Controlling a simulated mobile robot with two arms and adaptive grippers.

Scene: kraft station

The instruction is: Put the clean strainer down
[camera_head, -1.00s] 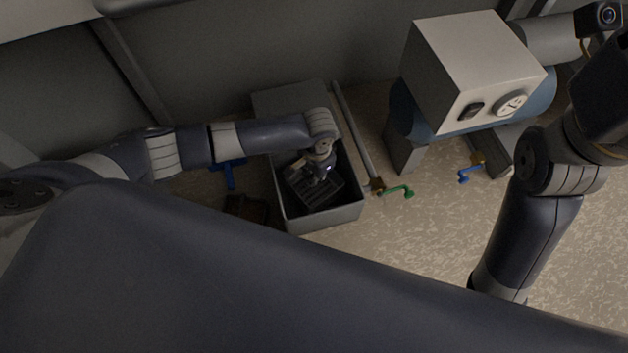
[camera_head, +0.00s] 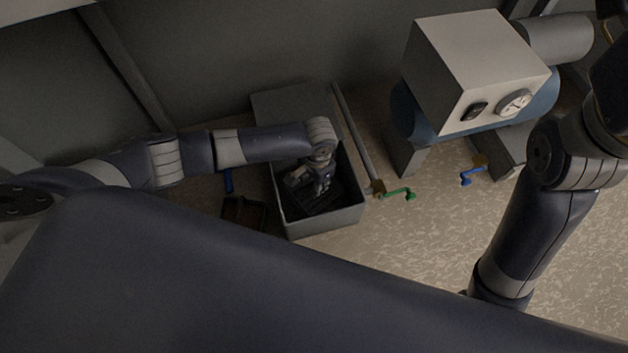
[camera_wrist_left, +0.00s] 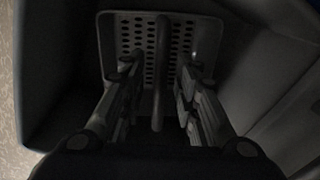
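The strainer (camera_wrist_left: 142,45) is a grey perforated tray with a raised upright handle bar. It lies low inside the grey open bin (camera_head: 325,226), where it shows dark in the head view (camera_head: 322,200). My left gripper (camera_head: 320,188) reaches down into the bin above it. In the left wrist view the two fingers (camera_wrist_left: 158,72) stand apart on either side of the handle, with a gap on both sides. The strainer's near part is hidden by the gripper. My right arm shows at the right of the head view, but its gripper is out of frame.
A pipe with a green-handled valve (camera_head: 397,193) runs close along the bin's right side. A blue-handled valve (camera_head: 472,175) and a blue tank with a pale box (camera_head: 480,65) stand further right. A dark brown object (camera_head: 243,212) sits left of the bin.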

